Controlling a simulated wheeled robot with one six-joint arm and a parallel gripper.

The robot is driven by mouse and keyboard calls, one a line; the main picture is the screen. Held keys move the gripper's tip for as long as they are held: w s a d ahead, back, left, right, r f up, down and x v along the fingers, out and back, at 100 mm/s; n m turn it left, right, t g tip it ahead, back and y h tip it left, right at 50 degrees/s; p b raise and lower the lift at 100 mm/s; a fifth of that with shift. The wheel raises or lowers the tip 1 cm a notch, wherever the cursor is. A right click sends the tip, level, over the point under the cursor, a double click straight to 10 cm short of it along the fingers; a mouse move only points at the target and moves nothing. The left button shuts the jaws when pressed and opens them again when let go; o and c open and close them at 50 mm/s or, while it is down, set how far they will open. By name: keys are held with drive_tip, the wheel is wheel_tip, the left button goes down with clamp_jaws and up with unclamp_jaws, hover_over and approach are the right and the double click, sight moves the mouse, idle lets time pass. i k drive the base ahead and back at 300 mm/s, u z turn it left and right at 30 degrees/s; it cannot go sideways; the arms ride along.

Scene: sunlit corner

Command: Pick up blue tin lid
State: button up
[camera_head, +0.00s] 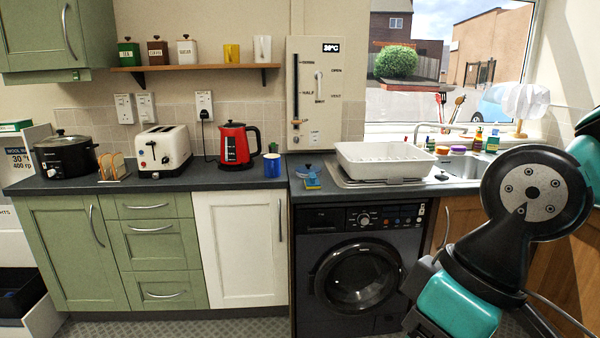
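A small blue lid-like piece with a dark knob (308,171) is on the dark worktop, left of the white dish rack. It seems to rest on or against something green and orange; this is too small to make out, but it is the likeliest blue tin lid. My arm comes in from the right edge, in front of the sink side. Dark grey parts at its lower end (419,278) may belong to my gripper, well right of and nearer than the blue piece. No fingertips show clearly, and I see nothing held.
Lidded tins, including a green one (129,52), stand on the wall shelf (195,67).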

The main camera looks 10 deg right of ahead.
sight(308, 168)
drive_tip(key=u, duration=0.4)
drive_tip(key=i, duration=0.85)
drive_tip(key=u, duration=0.5)
drive_tip(key=i, duration=1.2)
drive_tip(key=z, duration=0.85)
drive_tip(key=i, duration=1.2)
drive_tip(key=z, duration=0.85)
